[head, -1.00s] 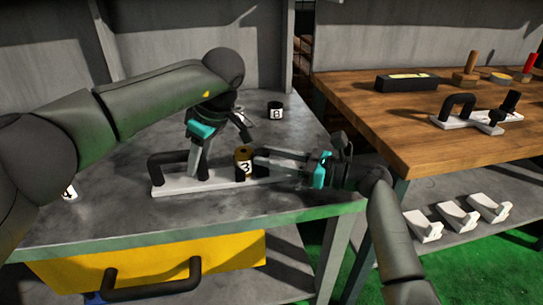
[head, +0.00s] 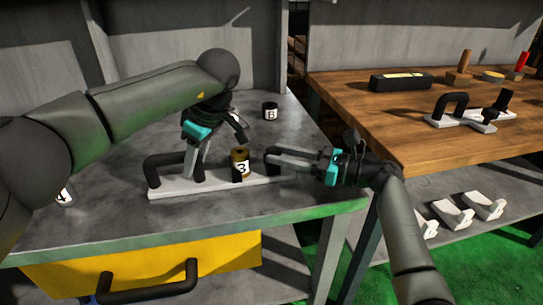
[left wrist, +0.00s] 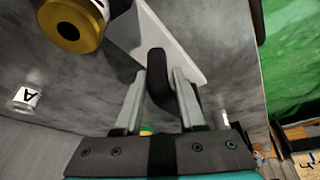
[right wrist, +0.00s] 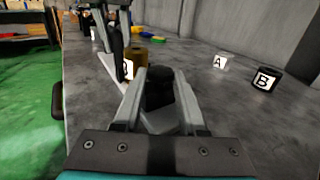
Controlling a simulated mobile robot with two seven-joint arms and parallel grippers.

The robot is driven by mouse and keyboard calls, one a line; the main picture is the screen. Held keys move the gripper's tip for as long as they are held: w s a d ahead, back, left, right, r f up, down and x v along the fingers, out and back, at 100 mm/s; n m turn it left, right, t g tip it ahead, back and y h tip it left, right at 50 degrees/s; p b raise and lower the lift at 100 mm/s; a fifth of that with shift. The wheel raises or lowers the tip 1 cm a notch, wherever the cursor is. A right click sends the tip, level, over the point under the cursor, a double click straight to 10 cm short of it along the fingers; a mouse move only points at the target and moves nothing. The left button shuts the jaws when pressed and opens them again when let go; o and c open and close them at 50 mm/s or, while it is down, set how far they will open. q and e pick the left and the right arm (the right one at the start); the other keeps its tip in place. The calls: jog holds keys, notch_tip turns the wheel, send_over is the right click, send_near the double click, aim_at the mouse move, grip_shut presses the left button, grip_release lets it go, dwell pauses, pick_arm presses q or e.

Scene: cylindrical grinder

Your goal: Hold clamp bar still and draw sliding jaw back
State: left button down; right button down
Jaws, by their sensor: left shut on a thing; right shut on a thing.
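The white clamp bar (head: 215,184) lies on the grey bench, with a black handle (head: 152,171) at its left end. My left gripper (head: 191,170) is shut on the handle's right post; the left wrist view shows the handle (left wrist: 157,75) between its fingers. A brass cylinder (head: 239,160) marked 3 stands at the bar, right of the handle, beside a black post. My right gripper (head: 273,160) is shut on the black sliding jaw (right wrist: 158,90), right of the cylinder. A gap shows between jaw and cylinder. The bar's right end is partly hidden by my right gripper.
A black cylinder (head: 270,110) marked B stands behind on the bench. A small labelled block (head: 64,194) is near the left. A yellow drawer (head: 170,262) is below the bench front. A wooden table (head: 425,150) with another clamp stands at the right.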

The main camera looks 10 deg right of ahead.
pick_arm(q)
jog(key=shift+a, duration=0.25)
pick_arm(e)
jog(key=shift+w+d, duration=0.1)
jog(key=shift+d, duration=0.2)
jog(key=c, duration=0.8)
grip_release()
jog(key=o, duration=0.4)
jog(key=shift+a, duration=0.15)
jog(key=shift+c, duration=0.2)
pick_arm(q)
jog(key=shift+d, duration=0.15)
pick_arm(e)
jog(key=v, duration=1.2)
pick_arm(q)
jog(key=shift+c, duration=2.2)
grip_release()
jog(key=shift+r, duration=0.1)
